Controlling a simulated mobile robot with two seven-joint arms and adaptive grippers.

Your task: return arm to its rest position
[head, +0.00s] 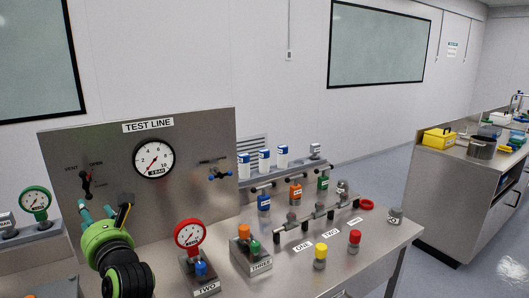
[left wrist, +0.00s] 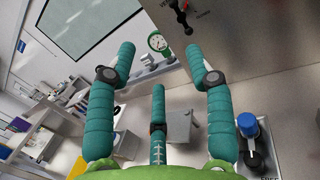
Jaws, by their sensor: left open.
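My left gripper (head: 97,212) has a green body and teal fingers. It is at the lower left of the head view, in front of the steel TEST LINE panel (head: 205,130). In the left wrist view my left gripper (left wrist: 158,62) has its teal fingers spread apart with nothing between them. Part of the panel (left wrist: 235,55) shows beyond the fingers there. A black-and-yellow piece stands beside the gripper in the head view; I cannot tell what it belongs to. My right gripper is not in view.
The panel carries a dial gauge (head: 154,160), a black-and-red vent lever (head: 86,184) and a blue-handled valve (head: 221,175). A red gauge (head: 190,234) and a green gauge (head: 35,200) stand nearby. Several coloured fittings fill the bench to the right. Floor (head: 365,172) shows between the benches.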

